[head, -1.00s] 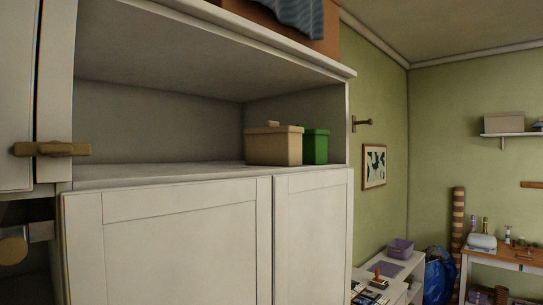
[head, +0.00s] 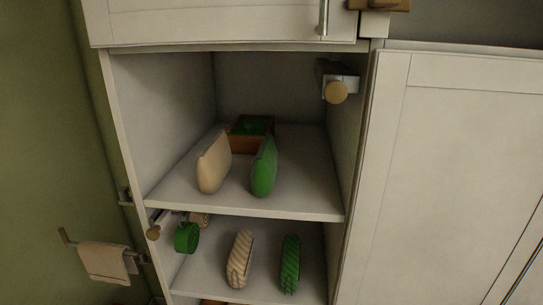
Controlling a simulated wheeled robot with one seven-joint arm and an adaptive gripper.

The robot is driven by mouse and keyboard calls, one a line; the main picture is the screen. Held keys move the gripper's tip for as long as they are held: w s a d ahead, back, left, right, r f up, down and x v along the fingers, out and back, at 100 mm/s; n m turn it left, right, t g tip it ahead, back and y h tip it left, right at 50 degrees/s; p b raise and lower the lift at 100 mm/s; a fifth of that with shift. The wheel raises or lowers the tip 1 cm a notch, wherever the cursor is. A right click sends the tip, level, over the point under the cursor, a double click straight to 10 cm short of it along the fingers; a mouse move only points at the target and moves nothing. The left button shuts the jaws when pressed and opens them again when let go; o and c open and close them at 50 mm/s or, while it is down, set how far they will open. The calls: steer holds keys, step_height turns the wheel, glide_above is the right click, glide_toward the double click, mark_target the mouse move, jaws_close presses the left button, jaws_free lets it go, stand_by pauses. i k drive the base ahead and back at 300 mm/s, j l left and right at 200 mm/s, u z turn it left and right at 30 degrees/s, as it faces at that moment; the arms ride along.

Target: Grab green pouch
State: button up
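A smooth green pouch (head: 263,167) stands upright on the upper open shelf (head: 290,204) of a white cabinet. A beige pouch (head: 214,163) of similar shape stands to its left, apart from it. On the shelf below, a ribbed green bag (head: 290,264) stands to the right of a ribbed beige one (head: 240,259). My gripper is not visible in the head view, so its state and place are hidden.
A brown box with green inside (head: 252,132) sits behind the pouches. A round green item (head: 187,238) is at the lower shelf's left. A knobbed fitting (head: 336,90) is on the right inner wall. A towel (head: 104,262) hangs at lower left.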

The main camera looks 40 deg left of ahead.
mark_target(264, 170)
steer(key=u, duration=1.75)
steer(key=i+j, duration=0.1)
steer(key=j+z, duration=0.05)
